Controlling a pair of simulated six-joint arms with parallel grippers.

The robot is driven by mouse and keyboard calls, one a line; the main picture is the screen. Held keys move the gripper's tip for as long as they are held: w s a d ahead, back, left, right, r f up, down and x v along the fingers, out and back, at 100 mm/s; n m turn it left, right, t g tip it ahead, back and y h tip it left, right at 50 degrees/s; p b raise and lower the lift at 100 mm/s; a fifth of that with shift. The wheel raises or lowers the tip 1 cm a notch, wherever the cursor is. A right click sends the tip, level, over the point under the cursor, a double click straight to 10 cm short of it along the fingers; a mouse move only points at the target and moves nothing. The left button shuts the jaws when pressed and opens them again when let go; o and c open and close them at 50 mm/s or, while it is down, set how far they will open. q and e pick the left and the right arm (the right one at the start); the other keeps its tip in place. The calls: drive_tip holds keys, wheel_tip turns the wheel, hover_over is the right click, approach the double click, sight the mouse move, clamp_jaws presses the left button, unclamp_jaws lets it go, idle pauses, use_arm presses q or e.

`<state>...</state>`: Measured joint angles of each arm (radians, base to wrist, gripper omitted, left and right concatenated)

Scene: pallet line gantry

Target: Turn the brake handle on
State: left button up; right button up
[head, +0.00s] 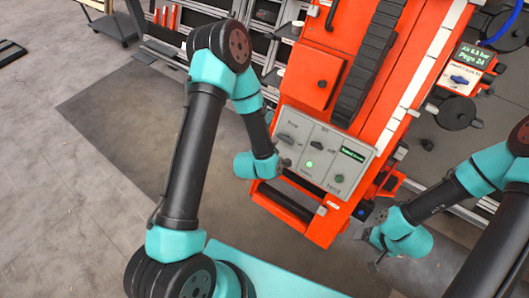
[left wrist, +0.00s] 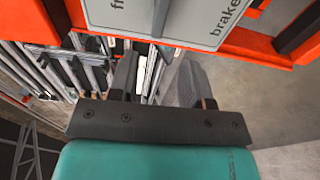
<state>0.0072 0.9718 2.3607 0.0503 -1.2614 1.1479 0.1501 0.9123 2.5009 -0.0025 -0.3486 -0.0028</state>
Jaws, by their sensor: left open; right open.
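A grey control panel (head: 325,155) is on the orange machine in the head view. It has dark handles, one at its upper left (head: 287,138) and one near its upper middle (head: 317,145); I cannot read which is the brake handle. My left gripper (head: 281,164) is at the panel's left edge, partly hidden in the head view. Its two fingers stand apart and empty in the left wrist view (left wrist: 157,80). My right gripper (head: 373,252) is open and empty, low and right of the panel.
The panel also has a lit green light (head: 309,164), a dark knob (head: 338,180) and a small green display (head: 352,153). The orange machine (head: 325,225) extends below the panel. A second control box (head: 463,78) is at the upper right. Floor (head: 60,190) is clear at left.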

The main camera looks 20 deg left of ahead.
use_arm(q)
drive_tip(key=v, duration=0.6)
idle(0.4)
drive_tip(key=s+f+m+g+h, duration=0.2)
drive_tip(key=s+f+m+g, duration=0.8)
drive_tip(key=s+m, duration=0.4)
drive_tip(key=shift+s+a+g, duration=0.15)
drive_tip(key=shift+a+g, duration=0.2)
drive_tip(key=shift+g, duration=0.45)
drive_tip(key=shift+f, duration=0.1)
